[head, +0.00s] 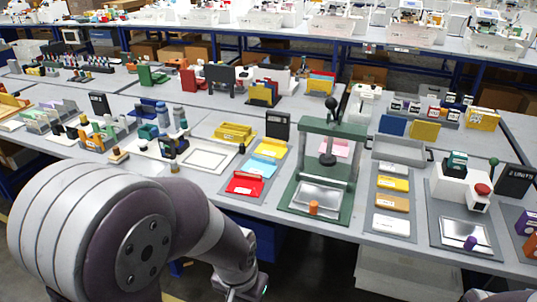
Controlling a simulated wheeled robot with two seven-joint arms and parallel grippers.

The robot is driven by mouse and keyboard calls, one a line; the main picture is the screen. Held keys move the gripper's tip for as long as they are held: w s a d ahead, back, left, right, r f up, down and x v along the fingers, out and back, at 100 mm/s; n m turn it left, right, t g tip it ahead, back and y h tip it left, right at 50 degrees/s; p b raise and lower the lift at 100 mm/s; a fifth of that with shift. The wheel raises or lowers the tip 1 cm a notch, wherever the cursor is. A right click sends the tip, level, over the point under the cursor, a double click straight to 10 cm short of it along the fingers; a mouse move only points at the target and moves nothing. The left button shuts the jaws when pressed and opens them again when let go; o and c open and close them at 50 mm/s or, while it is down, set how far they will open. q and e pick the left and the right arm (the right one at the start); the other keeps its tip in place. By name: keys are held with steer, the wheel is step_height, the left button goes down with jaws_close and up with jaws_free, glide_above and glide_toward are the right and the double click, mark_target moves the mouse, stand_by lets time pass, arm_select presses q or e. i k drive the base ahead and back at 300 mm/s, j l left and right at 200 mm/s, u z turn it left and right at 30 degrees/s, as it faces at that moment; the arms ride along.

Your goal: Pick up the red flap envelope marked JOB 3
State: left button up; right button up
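A red envelope (244,184) with a pale label lies flat on a grey mat at the near side of the table, left of the green press. The label's writing is too small to read. My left arm comes in from the lower left. My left gripper (241,288) hangs below and in front of the table edge, apart from the envelope and partly cut off by the frame's bottom. Whether it is open or shut does not show. My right gripper is not clearly in view; only a grey bit of my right arm shows at the bottom right corner.
Light blue (262,166) and yellow (271,148) envelopes lie behind the red one. A green press (338,208) stands close on its right, with an orange knob or peg at its front. An empty white tray (207,160) lies to its left. The table's near edge runs just in front.

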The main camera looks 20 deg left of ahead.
mark_target(250, 185)
steer(key=i+j+z, duration=0.1)
steer(key=z, duration=0.25)
steer(key=j+z, duration=0.4)
steer(key=i+j+z, duration=0.1)
steer(key=z, duration=0.25)
steer(key=j+z, duration=0.2)
steer(key=j, duration=0.85)
steer(key=j+z, duration=0.15)
steer(key=j, duration=0.85)
steer(key=j+z, duration=0.2)
steer(key=j, duration=0.85)
